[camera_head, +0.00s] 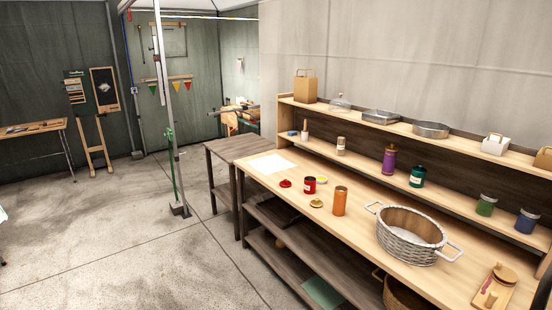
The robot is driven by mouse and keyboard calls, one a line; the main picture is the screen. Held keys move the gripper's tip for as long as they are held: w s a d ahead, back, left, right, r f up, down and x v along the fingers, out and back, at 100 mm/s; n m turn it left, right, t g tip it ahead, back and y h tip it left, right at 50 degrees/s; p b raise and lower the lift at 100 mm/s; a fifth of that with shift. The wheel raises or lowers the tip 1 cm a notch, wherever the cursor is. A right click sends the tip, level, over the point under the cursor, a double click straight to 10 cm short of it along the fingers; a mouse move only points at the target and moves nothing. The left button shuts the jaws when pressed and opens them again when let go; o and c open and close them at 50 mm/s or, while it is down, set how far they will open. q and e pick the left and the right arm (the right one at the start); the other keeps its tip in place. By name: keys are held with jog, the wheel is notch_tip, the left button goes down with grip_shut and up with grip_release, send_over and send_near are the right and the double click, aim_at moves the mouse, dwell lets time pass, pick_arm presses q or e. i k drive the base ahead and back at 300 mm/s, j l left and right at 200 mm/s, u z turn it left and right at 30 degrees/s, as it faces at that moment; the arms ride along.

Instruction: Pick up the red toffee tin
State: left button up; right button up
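A small red tin (309,186) with a pale label stands upright on the wooden counter (362,224), left of the middle. A red round lid or disc (285,183) lies flat just to its left. A taller orange cylinder (340,201) stands to its right, apart from it. The label is too small to read. Neither of my grippers shows in the head view, and nothing touches the red tin.
A yellow disc (316,203) lies in front of the red tin and another yellow piece (321,179) behind it. A white-handled wicker basket (399,238) stands to the right. Jars line the shelf behind. Open concrete floor (130,240) lies left of the counter.

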aim_at(310, 186)
jog(key=i+u, duration=0.3)
jog(key=i, duration=0.45)
jog(key=i+l+u, duration=0.15)
jog(key=i+u, duration=0.15)
jog(key=i, duration=0.5)
jog(key=i+z, duration=0.25)
jog(key=i, duration=0.15)
jog(key=i+j+z, duration=0.25)
jog(key=i+z, duration=0.2)
jog(key=z, duration=0.25)
jog(key=i+z, duration=0.2)
jog(key=z, duration=0.2)
jog(key=i+j+z, duration=0.1)
jog(key=z, duration=0.35)
jog(key=i+j+z, duration=0.2)
jog(key=z, duration=0.2)
jog(key=i+j+z, duration=0.15)
jog(key=z, duration=0.25)
jog(key=i+j+z, duration=0.2)
jog(key=z, duration=0.2)
